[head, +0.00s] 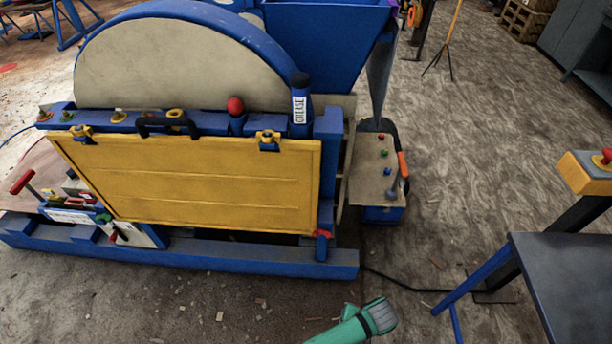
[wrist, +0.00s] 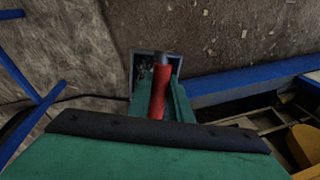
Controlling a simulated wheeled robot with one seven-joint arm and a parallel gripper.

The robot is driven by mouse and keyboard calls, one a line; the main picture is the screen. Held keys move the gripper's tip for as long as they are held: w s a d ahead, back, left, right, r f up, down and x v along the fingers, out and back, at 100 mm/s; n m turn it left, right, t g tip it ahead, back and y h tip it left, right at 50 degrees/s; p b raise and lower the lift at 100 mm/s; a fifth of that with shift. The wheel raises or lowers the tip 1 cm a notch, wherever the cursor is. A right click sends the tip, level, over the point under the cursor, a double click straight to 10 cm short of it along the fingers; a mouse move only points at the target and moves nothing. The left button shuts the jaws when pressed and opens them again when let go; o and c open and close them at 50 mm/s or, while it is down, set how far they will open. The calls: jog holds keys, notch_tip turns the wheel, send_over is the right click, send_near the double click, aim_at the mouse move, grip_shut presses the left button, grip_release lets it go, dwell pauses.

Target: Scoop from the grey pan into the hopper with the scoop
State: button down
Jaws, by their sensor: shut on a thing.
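In the wrist view my gripper (wrist: 161,88), with green fingers, is shut on the red handle of the scoop (wrist: 158,92). The scoop's grey, square-edged head shows just beyond the fingertips, with dark speckled matter visible inside it; I cannot tell how much. The floor lies below it. A blue hopper-like bin (head: 325,38) stands at the top of the head view, behind the machine's large curved guard; its inside is hidden. I do not see the grey pan in either view. A green part of my arm shows at the bottom of the head view.
The blue machine with its yellow panel (head: 190,185) fills the left. A control box (head: 378,180) stands beside it. A dark table (head: 575,275) with blue legs is at the right. A black cable (head: 405,285) crosses the floor. Open floor lies between machine and table.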

jog(key=shift+w+d+r, duration=0.15)
jog(key=shift+w+d, duration=0.05)
jog(key=shift+d, duration=0.45)
jog(key=shift+w+d+r, duration=0.1)
jog(key=shift+w+d, duration=0.05)
jog(key=shift+d, duration=0.5)
jog(key=shift+w+d+r+m, duration=0.2)
jog(key=shift+w+d, duration=0.05)
jog(key=shift+d, duration=0.35)
jog(key=shift+w+d+r+m, duration=0.2)
jog(key=shift+w+d, duration=0.05)
jog(key=shift+d, duration=0.35)
jog(key=shift+w+d+r, duration=0.1)
jog(key=shift+w+d, duration=0.05)
jog(key=shift+d, duration=0.1)
